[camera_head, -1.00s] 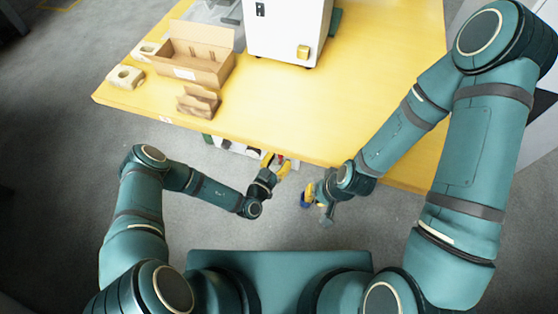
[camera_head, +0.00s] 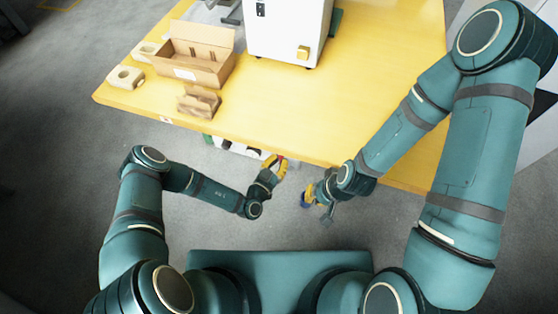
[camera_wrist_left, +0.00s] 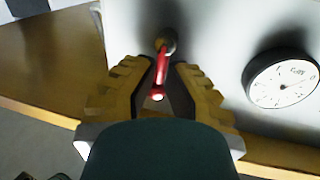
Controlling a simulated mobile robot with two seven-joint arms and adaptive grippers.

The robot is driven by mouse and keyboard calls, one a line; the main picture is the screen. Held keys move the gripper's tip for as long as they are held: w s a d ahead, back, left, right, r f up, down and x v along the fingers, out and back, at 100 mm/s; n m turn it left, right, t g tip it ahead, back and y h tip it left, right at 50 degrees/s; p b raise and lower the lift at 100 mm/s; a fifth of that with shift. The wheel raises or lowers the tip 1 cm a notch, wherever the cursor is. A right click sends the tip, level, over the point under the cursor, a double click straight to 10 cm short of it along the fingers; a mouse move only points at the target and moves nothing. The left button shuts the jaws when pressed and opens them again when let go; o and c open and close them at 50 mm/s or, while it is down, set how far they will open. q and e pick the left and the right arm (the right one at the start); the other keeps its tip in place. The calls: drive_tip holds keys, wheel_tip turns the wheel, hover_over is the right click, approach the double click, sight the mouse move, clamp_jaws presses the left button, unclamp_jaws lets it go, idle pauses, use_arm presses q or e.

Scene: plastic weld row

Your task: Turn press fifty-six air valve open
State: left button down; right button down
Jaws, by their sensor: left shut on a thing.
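The air valve has a red lever handle (camera_wrist_left: 161,68) on a round brass-coloured stem (camera_wrist_left: 166,42), set in a pale panel (camera_wrist_left: 215,60) in the left wrist view. My left gripper (camera_wrist_left: 155,88) has its yellow fingers on both sides of the red handle and is shut on it. In the head view my left gripper (camera_head: 277,163) is at the table's front edge and hides the handle. My right gripper (camera_head: 306,197) hangs just past the front edge, to the right of the left one; its fingers are too small to judge.
A round dial gauge (camera_wrist_left: 282,78) sits on the panel right of the valve. The yellow table (camera_head: 270,115) carries a white machine (camera_head: 288,30), an open cardboard box (camera_head: 192,65), a smaller brown holder (camera_head: 198,102) and beige blocks (camera_head: 126,77). Its front middle is clear.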

sight(292, 162)
use_arm(q)
drive_tip(key=shift+w+d+r, duration=0.1)
drive_tip(key=shift+w+r, duration=0.05)
drive_tip(key=shift+r, duration=0.15)
drive_tip(key=m, duration=0.1)
drive_tip(key=m+p, duration=0.1)
drive_tip(key=m, duration=0.1)
drive_tip(key=shift+d, duration=0.35)
drive_tip(key=m+p, duration=0.1)
drive_tip(key=m, duration=0.1)
drive_tip(key=d+f+m+y+p, duration=0.1)
drive_tip(key=m+p, duration=0.1)
drive_tip(key=m, duration=0.1)
drive_tip(key=s+d+m+y+p, duration=0.1)
drive_tip(key=m+p, duration=0.1)
drive_tip(key=m, duration=0.1)
drive_tip(key=shift+d+f+g, duration=0.1)
drive_tip(key=shift+f+g, duration=0.1)
drive_tip(key=shift+g, duration=0.2)
drive_tip(key=shift+s+d+f+m+y+p, duration=0.15)
drive_tip(key=shift+f+m+y+p, duration=0.3)
drive_tip(key=shift+m, duration=0.55)
drive_tip(key=shift+d+f+m+y, duration=0.15)
drive_tip(key=shift+f+m+y, duration=0.2)
drive_tip(key=shift+m, duration=0.85)
drive_tip(key=shift+f, duration=0.1)
